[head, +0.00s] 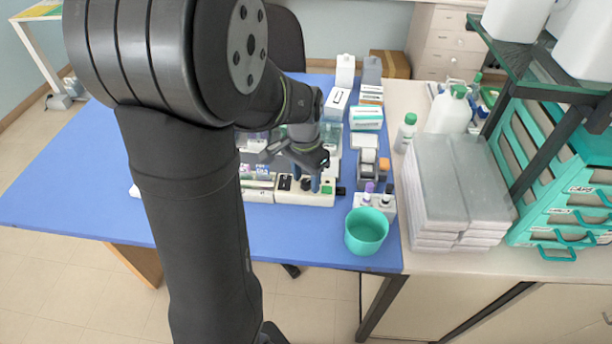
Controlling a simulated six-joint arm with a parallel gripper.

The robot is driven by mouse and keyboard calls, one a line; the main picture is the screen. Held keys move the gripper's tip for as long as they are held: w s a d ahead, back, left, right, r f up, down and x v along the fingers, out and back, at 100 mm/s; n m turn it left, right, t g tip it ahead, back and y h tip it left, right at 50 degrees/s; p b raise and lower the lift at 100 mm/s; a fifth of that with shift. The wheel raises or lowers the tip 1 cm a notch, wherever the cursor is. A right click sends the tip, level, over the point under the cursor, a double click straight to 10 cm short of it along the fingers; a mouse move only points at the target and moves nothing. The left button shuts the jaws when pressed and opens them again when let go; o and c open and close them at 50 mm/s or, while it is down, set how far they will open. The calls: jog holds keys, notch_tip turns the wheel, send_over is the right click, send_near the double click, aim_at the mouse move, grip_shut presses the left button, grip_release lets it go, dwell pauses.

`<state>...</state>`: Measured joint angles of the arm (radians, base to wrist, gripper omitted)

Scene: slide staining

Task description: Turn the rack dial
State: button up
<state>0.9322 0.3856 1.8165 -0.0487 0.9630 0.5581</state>
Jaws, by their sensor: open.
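A white staining unit (290,197) stands on the blue table, with a control strip along its front. On the strip are a black knob (284,183) and a green part (327,189) further right. I cannot tell for certain which control is the rack dial; my gripper hides part of the strip. My gripper (306,179) points down over the strip, right of the black knob, with its fingers apart. A dark part shows between or behind the fingers, but I cannot tell whether they touch it.
A teal cup (366,231) stands at the table's front right, near small bottles (377,196). Boxes (365,117) and a tape dispenser (369,168) stand behind. The table's left side (60,190) is clear.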

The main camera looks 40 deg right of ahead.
jog(key=c, duration=1)
jog(key=shift+n, duration=0.3)
jog(key=n, duration=0.9)
jog(key=shift+r+n+h, duration=0.1)
jog(key=shift+n+h, duration=0.2)
jog(key=shift+n, duration=0.1)
jog(key=n, duration=0.4)
jog(key=shift+a+n+t, duration=0.1)
jog(key=shift+n+t, duration=0.2)
jog(key=n, duration=0.4)
jog(key=shift+n, duration=0.4)
